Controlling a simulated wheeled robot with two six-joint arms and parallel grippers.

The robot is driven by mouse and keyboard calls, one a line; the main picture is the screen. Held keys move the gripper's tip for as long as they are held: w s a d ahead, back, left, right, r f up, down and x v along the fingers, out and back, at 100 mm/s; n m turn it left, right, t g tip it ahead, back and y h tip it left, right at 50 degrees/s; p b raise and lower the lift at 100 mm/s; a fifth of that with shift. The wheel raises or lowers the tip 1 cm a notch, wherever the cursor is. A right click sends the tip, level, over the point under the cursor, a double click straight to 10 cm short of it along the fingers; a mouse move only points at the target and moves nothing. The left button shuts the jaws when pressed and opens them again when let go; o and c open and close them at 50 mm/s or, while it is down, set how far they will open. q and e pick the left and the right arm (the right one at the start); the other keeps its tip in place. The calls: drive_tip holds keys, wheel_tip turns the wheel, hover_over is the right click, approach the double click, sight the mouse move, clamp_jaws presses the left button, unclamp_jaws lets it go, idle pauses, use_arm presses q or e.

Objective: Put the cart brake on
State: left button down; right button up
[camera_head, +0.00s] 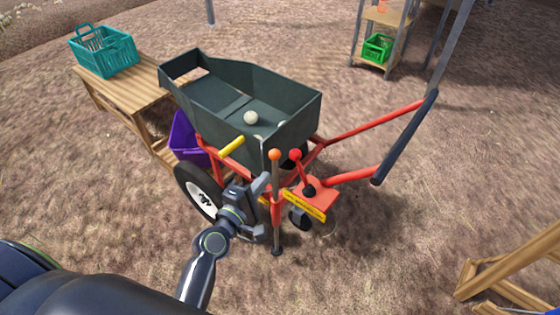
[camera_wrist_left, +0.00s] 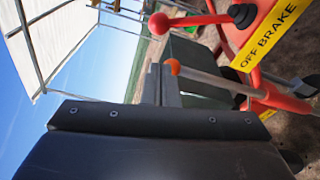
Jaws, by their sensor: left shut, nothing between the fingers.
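The cart (camera_head: 235,95) has a dark green hopper on a red frame. Its brake lever has a red knob (camera_head: 295,154) and rises from a black boot on a red plate (camera_head: 318,196). A yellow label (camera_head: 305,207) is on the plate's edge. In the left wrist view the red knob (camera_wrist_left: 158,23) is at the top, beside the label (camera_wrist_left: 270,37), which reads "OFF" and "BRAKE". My left gripper (camera_head: 258,205) is shut and empty, left of the lever and apart from its knob. My right gripper is out of view.
A grey rod with an orange ball (camera_head: 274,155) stands upright between my left gripper and the lever; the ball also shows in the left wrist view (camera_wrist_left: 173,67). A yellow grip (camera_head: 231,145) and wheel (camera_head: 200,192) are left. The ground at the right is mostly clear.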

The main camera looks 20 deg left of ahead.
sight(302, 172)
use_arm(q)
drive_tip(key=shift+r, duration=0.1)
drive_tip(key=p+x, duration=0.1)
drive_tip(key=x, duration=0.9)
drive_tip(key=shift+p, duration=0.35)
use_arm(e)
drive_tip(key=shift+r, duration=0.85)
use_arm(q)
drive_tip(key=shift+d+r, duration=0.1)
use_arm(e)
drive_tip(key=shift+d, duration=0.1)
